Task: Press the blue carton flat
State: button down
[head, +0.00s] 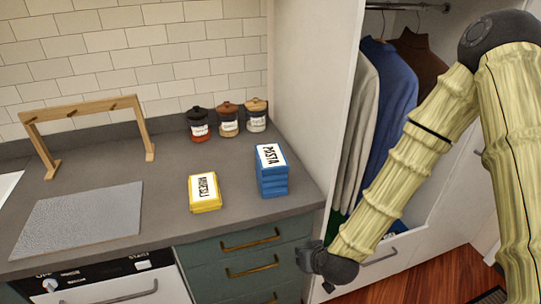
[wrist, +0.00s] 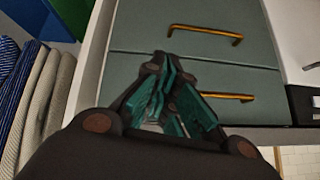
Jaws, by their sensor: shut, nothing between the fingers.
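The blue carton (head: 272,183) stands on the grey counter near its right end in the head view. It has a white top label reading PASTA, and its sides look ridged, as if in layers. It is taller than the yellow carton (head: 204,205) to its left, which is low. My gripper (head: 327,286) is low in front of the counter, to the right of the drawers, below and apart from the blue carton. In the wrist view, my gripper (wrist: 161,62) has its teal fingers together and empty, in front of the green drawer fronts. The blue carton is not in the wrist view.
Several lidded jars (head: 228,119) stand behind the cartons. A wooden rack (head: 85,106) and a grey mat (head: 78,219) are at left. A white panel (head: 308,90) rises right of the counter, beside a closet with hanging clothes (head: 390,105). Drawer handles (head: 250,239) stick out.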

jog(key=w+a+r+t+b, duration=0.1)
jog(key=w+r, duration=0.3)
jog(key=r, duration=0.5)
jog(key=w+a+r+n+t+y+b, duration=0.1)
jog(key=w+a+r+t, duration=0.2)
jog(key=r, duration=0.7)
jog(key=w+a+r+t+b, duration=0.1)
jog(key=w+a+r+t, duration=0.1)
jog(key=w+r, duration=0.4)
notch_tip(320, 180, up, 4)
jog(key=shift+r+n+t+y+b, duration=0.3)
jog(key=shift+n+t+b, duration=0.1)
jog(key=shift+t, duration=0.1)
jog(key=shift+w+f, duration=0.1)
jog(key=shift+w, duration=0.05)
jog(key=p, duration=0.3)
send_over(271, 157)
notch_tip(271, 157, down, 4)
jog(key=shift+a+r, duration=0.1)
jog(key=shift+r, duration=0.15)
jog(key=shift+f, duration=1.45)
jog(key=shift+f, duration=0.1)
